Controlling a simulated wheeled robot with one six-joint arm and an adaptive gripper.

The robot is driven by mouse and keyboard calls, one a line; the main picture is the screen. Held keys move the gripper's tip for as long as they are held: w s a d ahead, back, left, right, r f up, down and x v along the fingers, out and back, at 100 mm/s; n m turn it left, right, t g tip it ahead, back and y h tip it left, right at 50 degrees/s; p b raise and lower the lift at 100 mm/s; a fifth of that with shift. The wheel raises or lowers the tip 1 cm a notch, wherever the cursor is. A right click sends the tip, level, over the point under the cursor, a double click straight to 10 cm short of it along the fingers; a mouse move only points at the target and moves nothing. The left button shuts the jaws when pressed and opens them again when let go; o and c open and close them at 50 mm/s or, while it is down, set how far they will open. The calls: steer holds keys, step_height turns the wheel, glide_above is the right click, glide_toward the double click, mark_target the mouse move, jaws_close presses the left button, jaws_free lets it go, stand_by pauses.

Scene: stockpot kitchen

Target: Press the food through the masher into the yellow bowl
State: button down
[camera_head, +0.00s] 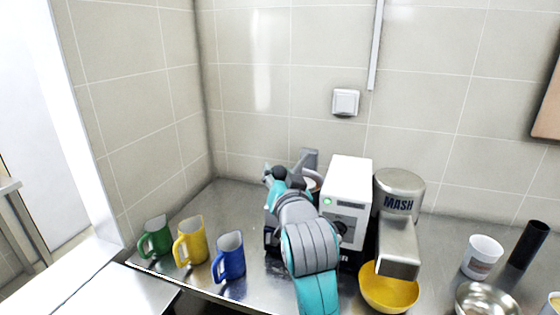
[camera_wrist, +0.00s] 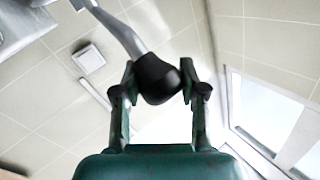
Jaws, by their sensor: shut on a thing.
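The masher (camera_head: 399,205), a silver machine marked MASH, stands right of the white box on the counter. The yellow bowl (camera_head: 390,294) sits below its jutting front part. My gripper (camera_head: 281,176) is left of the masher and the white box in the head view. In the wrist view, my gripper (camera_wrist: 160,97) is shut on a black knob (camera_wrist: 155,77) at the end of a silver lever (camera_wrist: 120,32). The knob lies between both fingers. Which machine the lever belongs to is not clear. No food shows inside the masher.
A white box with a green light (camera_head: 346,192) stands beside my arm. Green (camera_head: 155,236), yellow (camera_head: 190,241) and blue (camera_head: 229,256) mugs stand at left. A white cup (camera_head: 482,257), black cylinder (camera_head: 528,245) and metal bowl (camera_head: 486,299) are at right. Tiled walls close the back.

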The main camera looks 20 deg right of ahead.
step_height(320, 180, down, 7)
steer(key=shift+s+a+f, duration=0.2)
steer(key=shift+s+a, duration=0.2)
steer(key=shift+s, duration=0.05)
steer(key=c, duration=0.6)
jaws_free()
steer(key=shift+a, duration=0.1)
steer(key=shift+c, duration=0.2)
steer(key=shift+r, duration=0.25)
steer(key=s+a, duration=0.1)
steer(key=s, duration=1.1)
